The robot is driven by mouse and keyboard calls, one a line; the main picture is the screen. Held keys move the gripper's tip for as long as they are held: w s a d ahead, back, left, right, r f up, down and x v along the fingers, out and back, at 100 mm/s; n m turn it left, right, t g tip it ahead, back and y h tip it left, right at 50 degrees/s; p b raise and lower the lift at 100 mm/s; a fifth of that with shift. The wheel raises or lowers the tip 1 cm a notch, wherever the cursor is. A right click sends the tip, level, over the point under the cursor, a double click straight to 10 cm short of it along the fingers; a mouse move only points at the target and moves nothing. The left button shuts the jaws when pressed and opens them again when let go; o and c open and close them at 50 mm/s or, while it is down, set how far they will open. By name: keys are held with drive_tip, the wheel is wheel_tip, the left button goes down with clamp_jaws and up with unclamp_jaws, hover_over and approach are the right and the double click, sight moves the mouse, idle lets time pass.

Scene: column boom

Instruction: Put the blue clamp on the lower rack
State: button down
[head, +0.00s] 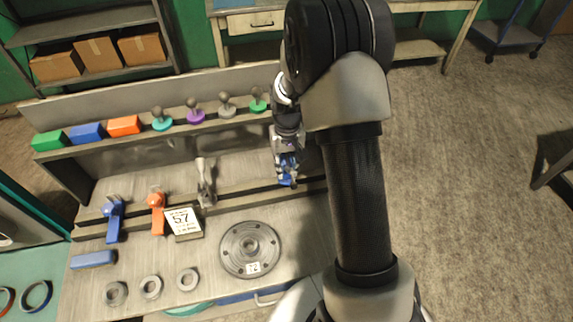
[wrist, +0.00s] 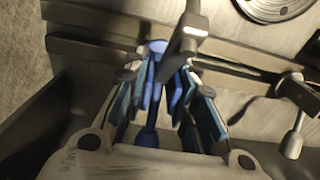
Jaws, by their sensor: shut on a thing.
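My gripper (head: 287,172) is over the right part of the lower rack (head: 247,193), a long dark rail across the bench. It is shut on a blue clamp (head: 287,181), mostly hidden by the fingers. In the wrist view the clamp's blue handle (wrist: 150,115) lies between the fingers of my gripper (wrist: 168,82), with a dark bar (wrist: 183,42) beyond it. The rack (wrist: 95,50) runs behind; I cannot tell whether the clamp touches it. Another blue-handled tool (head: 113,222) is at the rack's left end.
An orange-handled clamp (head: 157,213), a grey clamp (head: 205,182) and a "57" sign (head: 183,222) stand along the rack. An upper shelf (head: 142,138) holds coloured blocks and knobs. A round flange (head: 250,248), rings and a blue block (head: 93,260) lie in front.

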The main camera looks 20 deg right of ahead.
sight(287, 161)
drive_tip(key=shift+f+b, duration=1.2)
drive_tip(key=shift+f, duration=0.6)
drive_tip(key=c, duration=1.6)
unclamp_jaws()
drive_tip(key=shift+r+p, duration=2.75)
drive_tip(key=shift+r, duration=1.05)
drive_tip(key=shift+o, duration=0.3)
drive_tip(key=o, duration=0.5)
drive_tip(key=shift+f, duration=0.1)
